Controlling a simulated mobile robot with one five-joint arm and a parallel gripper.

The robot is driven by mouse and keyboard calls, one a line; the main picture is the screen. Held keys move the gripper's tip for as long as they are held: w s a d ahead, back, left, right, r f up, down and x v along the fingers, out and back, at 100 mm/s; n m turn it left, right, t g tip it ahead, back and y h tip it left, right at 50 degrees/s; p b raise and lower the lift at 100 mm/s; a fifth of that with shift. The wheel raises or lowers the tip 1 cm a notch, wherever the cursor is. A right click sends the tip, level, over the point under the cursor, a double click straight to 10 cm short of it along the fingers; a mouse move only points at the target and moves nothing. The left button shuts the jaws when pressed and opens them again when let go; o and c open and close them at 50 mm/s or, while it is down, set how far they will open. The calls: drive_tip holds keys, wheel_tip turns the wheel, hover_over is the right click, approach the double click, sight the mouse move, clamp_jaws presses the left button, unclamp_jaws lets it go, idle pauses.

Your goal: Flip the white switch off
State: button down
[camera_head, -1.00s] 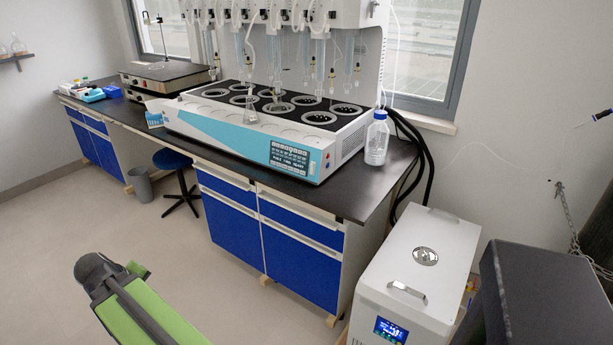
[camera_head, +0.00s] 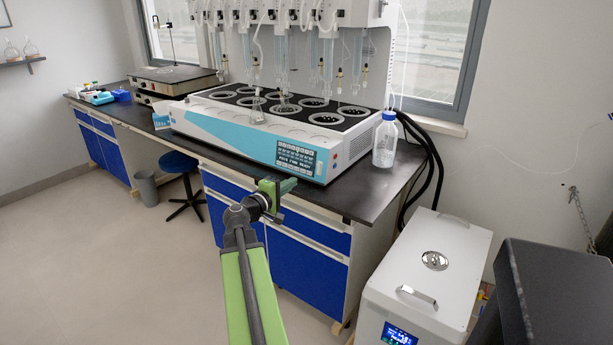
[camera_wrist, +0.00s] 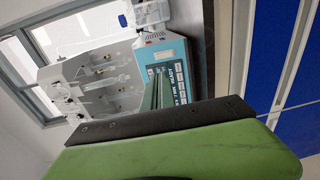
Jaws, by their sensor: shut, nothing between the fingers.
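The multi distiller (camera_head: 245,136) is a white and light-blue machine on the dark bench. Its lit control panel (camera_head: 296,158) is at the right end of its front face. The panel also shows, turned sideways, in the wrist view (camera_wrist: 180,82). My green gripper (camera_head: 277,188) is shut and empty, in front of the bench edge, below and left of the panel in the picture. In the wrist view its green fingers (camera_wrist: 160,92) point toward the machine and cover part of the panel.
A clear bottle with a blue cap (camera_head: 385,140) stands right of the distiller. A white chiller box (camera_head: 425,262) stands on the floor at right. Blue drawers (camera_head: 305,265) lie under the bench, with a stool (camera_head: 180,165) to the left.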

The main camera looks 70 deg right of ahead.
sight(318, 166)
drive_tip(key=x, duration=1.3)
drive_tip(key=shift+d+f+b, duration=0.15)
drive_tip(key=shift+d+b, duration=0.2)
